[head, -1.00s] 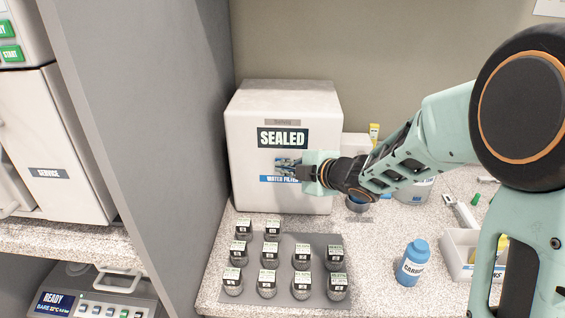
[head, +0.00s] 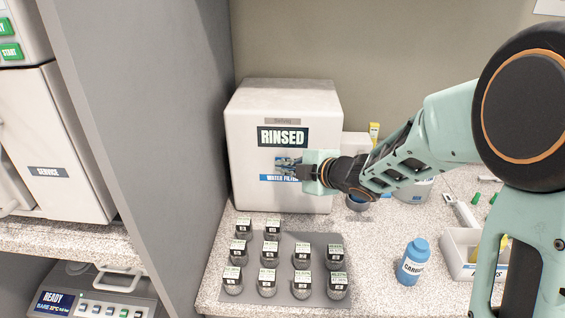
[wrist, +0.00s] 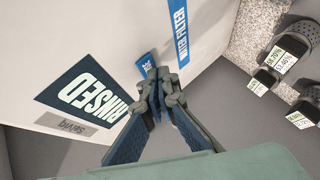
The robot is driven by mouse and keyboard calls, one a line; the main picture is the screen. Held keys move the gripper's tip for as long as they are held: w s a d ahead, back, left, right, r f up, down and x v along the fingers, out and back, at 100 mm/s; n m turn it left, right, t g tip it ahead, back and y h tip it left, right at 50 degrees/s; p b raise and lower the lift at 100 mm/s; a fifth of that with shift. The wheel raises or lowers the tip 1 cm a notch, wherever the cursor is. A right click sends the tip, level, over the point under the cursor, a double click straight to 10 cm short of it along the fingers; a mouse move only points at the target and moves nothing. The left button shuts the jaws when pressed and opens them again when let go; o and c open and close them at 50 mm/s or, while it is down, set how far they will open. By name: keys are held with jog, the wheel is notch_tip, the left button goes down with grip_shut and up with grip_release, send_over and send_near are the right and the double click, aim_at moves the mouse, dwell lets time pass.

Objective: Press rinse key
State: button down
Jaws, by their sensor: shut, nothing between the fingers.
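The white box unit (head: 246,170) stands on the speckled counter against the wall. Its dark display (head: 283,137) reads RINSED, and the display shows sideways in the wrist view (wrist: 90,92). A blue WATER FILTER strip (wrist: 177,32) runs along its front. A small blue key (wrist: 146,62) shows on the front beside the fingertips; its lettering cannot be read and the fingers partly cover it. My gripper (head: 280,165) is shut and empty, fingertips at the front face below the display. The wrist view also shows its fingertips (wrist: 160,82) at the key; whether they touch cannot be told.
Several labelled jars stand on a grey mat (head: 318,242) in front of the unit. A blue-capped bottle (head: 414,262) and a white tray (head: 456,268) are to the right. A grey partition (head: 150,130) closes off the left side.

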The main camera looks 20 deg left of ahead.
jog(key=shift+s+d, duration=0.1)
jog(key=shift+s, duration=0.4)
jog(key=s+b, duration=0.1)
jog(key=s, duration=0.1)
jog(key=s+d, duration=0.1)
jog(key=s, duration=0.2)
jog(key=shift+d+b, duration=0.1)
jog(key=shift+b, duration=0.25)
jog(key=shift+w, duration=0.1)
